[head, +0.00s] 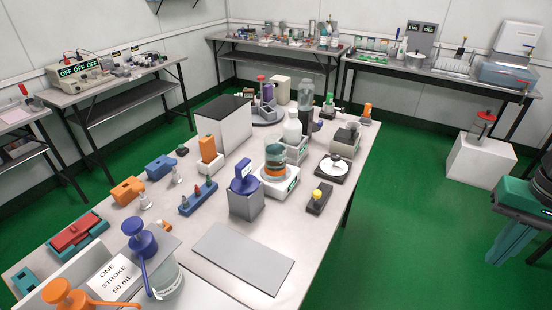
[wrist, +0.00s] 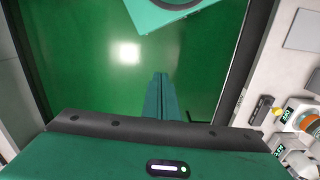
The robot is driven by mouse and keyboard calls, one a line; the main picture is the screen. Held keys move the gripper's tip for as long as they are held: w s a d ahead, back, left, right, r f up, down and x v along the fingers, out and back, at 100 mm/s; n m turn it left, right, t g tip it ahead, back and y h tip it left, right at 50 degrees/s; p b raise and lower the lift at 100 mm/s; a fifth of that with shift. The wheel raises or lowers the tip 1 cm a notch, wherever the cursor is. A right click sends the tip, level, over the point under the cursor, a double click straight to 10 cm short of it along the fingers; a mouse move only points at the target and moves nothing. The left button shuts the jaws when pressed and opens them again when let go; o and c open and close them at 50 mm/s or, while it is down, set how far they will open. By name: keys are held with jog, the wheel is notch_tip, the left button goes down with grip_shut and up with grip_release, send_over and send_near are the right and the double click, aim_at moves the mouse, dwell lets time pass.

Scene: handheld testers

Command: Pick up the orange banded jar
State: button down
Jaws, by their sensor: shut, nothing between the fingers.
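The orange banded jar (head: 275,168) has teal and orange bands. It stands upright on a small white device with a green display, near the middle of the long table in the head view. In the wrist view the jar (wrist: 312,124) shows only partly, at the right edge. My gripper (head: 498,258) is at the right edge of the head view, pointing down over the green floor, well apart from the table and the jar. In the wrist view my gripper (wrist: 158,80) has its teal fingers together, with nothing between them.
The long white table (head: 325,230) is crowded with testers. A white bottle (head: 292,130) stands just behind the jar, a blue-topped grey box (head: 245,195) to its front left, and a yellow-knobbed tester (head: 319,198) to its right. A grey mat (head: 240,258) lies in front.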

jog(key=c, duration=1.6)
grip_release()
jog(key=shift+s+r, duration=0.2)
jog(key=shift+c, duration=0.2)
jog(key=o, duration=1)
jog(key=w+a+f+n+t, duration=0.2)
jog(key=w+n, duration=0.2)
jog(key=w, duration=0.7)
jog(key=shift+a+f+n+h, duration=0.15)
jog(key=shift+n+h, duration=0.15)
jog(key=n+t+y, duration=0.8)
jog(key=n+y, duration=0.2)
jog(key=n, duration=0.1)
send_near(283, 153)
jog(key=x, duration=0.7)
jog(key=shift+a+f, duration=0.1)
jog(key=x, duration=0.5)
jog(key=shift+w, duration=0.1)
jog(key=shift+x, duration=2.75)
